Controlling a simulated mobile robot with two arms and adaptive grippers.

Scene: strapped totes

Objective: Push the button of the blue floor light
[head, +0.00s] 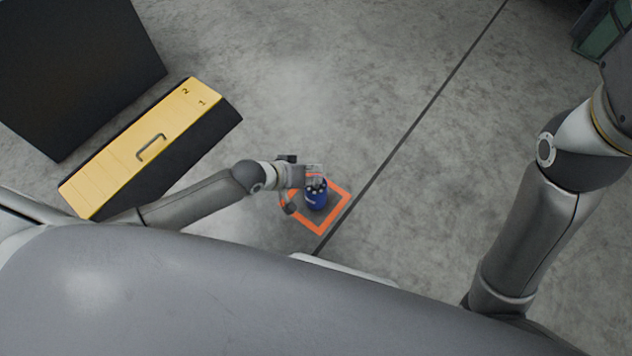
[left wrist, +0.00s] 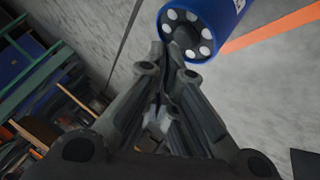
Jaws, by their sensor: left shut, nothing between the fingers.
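The blue floor light (head: 315,197) stands on the floor inside an orange square outline (head: 341,209). In the left wrist view the blue floor light (left wrist: 202,30) shows its dark round face with a ring of white dots at the top of the picture. My left gripper (head: 316,178) is shut and empty, and in the head view it overlaps the light's top. In the left wrist view its fingertips (left wrist: 171,50) are at the near edge of the light's face; I cannot tell if they touch. The button is not clearly distinguishable. The right gripper is out of view.
A yellow-fronted box (head: 120,165) with a handle lies on the floor at left, beside a large black panel (head: 75,70). A green container (head: 598,32) is at the top right. The concrete floor (head: 330,90) between them is clear.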

